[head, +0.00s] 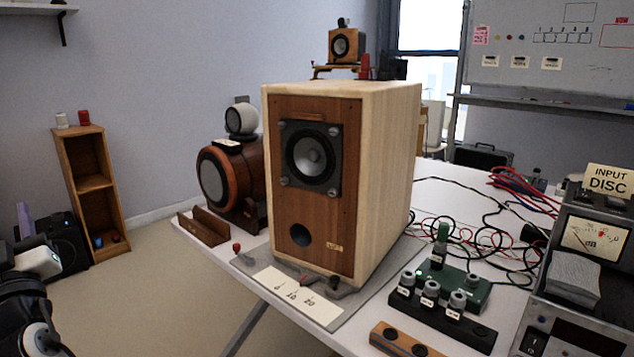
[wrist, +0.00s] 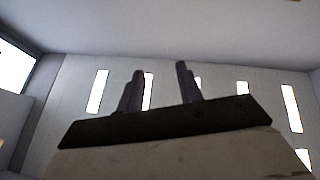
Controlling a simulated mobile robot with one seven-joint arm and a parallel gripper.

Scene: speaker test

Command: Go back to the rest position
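My gripper (wrist: 160,86) shows in the wrist view with its two dark fingers apart and nothing between them. It points toward a pale wall with several narrow bright windows and the ceiling. In the head view, parts of my arm (head: 30,300) show at the lower left edge, beside the table and clear of it. The finger gap cannot be made out there.
A large wooden speaker (head: 345,190) stands on a white table (head: 455,195). A rounder speaker (head: 228,180) is behind it. Connector blocks (head: 440,315), cables and a meter unit (head: 590,235) fill the right side. A narrow wooden shelf (head: 92,190) stands at left; floor lies between.

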